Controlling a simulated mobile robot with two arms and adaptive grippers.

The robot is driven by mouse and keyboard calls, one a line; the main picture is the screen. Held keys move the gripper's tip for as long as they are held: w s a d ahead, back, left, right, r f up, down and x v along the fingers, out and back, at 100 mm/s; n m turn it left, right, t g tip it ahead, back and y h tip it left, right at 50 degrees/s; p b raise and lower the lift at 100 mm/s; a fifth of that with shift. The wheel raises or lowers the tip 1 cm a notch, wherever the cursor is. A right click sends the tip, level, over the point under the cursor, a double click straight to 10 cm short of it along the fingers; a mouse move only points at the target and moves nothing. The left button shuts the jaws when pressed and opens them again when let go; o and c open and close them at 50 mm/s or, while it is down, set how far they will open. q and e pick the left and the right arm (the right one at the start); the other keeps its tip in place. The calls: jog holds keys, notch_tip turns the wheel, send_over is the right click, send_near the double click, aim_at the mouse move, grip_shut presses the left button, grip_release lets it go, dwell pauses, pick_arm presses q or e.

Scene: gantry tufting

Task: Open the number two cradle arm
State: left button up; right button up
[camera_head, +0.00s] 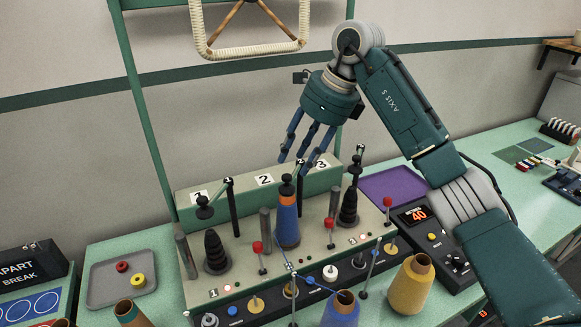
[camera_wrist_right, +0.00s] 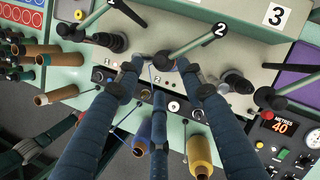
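The number two cradle arm (camera_head: 287,186) is closed down, with its black knob on top of a blue and orange thread cone (camera_head: 288,222). Its pivot post stands below the "2" label (camera_head: 264,180). In the wrist view the arm (camera_wrist_right: 195,44) runs from its numbered cap down left toward my fingers. My right gripper (camera_head: 303,165) hangs above this arm, its fingers spread and pointing down. In the wrist view the right gripper (camera_wrist_right: 158,75) has its fingertips apart near the knob end; contact cannot be told. My left gripper is in neither view.
Cradle arm one (camera_head: 214,197) and cradle arm three (camera_head: 356,168) stand on either side, over dark cones. Red-knobbed levers (camera_head: 330,224) rise in front. Loose blue (camera_head: 342,308) and yellow (camera_head: 410,285) cones stand nearest. A counter box (camera_head: 420,215) is at right.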

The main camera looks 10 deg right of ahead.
aim_at(288, 176)
jog(key=shift+p+x, duration=0.65)
jog(key=shift+x, duration=1.95)
grip_shut()
